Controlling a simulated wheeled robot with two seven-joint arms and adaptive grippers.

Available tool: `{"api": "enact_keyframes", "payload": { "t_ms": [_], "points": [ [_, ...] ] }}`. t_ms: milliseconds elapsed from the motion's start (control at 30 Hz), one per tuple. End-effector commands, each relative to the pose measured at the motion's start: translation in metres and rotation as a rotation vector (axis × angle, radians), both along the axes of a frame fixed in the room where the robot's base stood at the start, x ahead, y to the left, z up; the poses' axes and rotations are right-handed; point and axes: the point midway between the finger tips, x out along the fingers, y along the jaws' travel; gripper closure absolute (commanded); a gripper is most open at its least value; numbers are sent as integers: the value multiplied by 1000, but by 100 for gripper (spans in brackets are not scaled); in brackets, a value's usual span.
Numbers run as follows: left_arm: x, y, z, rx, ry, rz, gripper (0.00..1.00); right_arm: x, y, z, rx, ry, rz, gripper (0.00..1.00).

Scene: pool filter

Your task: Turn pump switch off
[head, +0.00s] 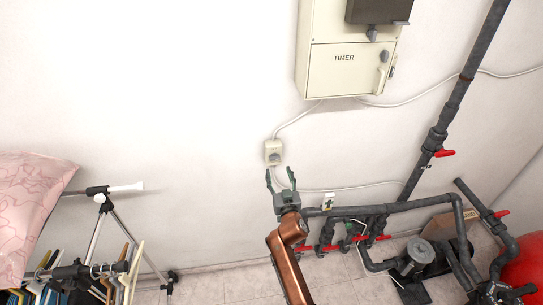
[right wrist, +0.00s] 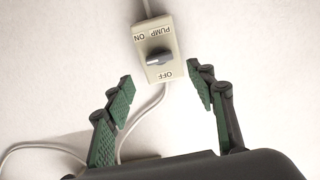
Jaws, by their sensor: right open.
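The pump switch (head: 273,152) is a small cream box on the white wall, below the timer cabinet. In the right wrist view the switch box (right wrist: 165,38) carries ON, PUMP and OFF labels and a dark grey rotary knob (right wrist: 159,57). The knob's grip lies roughly crosswise in that view; I cannot tell which label it is set to. My right gripper (head: 279,181) is open and empty just below the switch in the head view. In the right wrist view its green-padded fingers (right wrist: 159,76) are spread, with the box beyond and between their tips, apparently untouched. My left gripper is not in view.
The timer cabinet (head: 345,72) hangs above the switch. Grey pipes (head: 437,138) with red valve handles run at the right and below. Thin cables run along the wall. The wall left of the switch is clear.

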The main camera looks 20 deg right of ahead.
Motion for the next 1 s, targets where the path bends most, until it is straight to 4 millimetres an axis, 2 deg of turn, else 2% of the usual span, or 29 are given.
{"api": "enact_keyframes", "payload": {
  "t_ms": [133, 300, 400, 567, 800, 900, 1000],
  "points": [
    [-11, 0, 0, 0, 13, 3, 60, 17, -4, 1, -2, 0, 1, 49],
    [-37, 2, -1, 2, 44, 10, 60, 44, -10, 1, -1, 0, 1, 49],
    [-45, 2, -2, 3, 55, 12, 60, 58, -14, 1, -1, -1, 1, 49],
    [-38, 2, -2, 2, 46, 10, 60, 70, -18, 0, -2, 0, 0, 49],
    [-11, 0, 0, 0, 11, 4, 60, 73, -20, 0, -1, 0, 0, 49],
    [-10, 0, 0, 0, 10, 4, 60, 73, -19, 0, -1, 0, 0, 50],
    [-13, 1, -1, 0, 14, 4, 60, 73, -19, 0, -1, 0, 0, 57]
  ]
}}
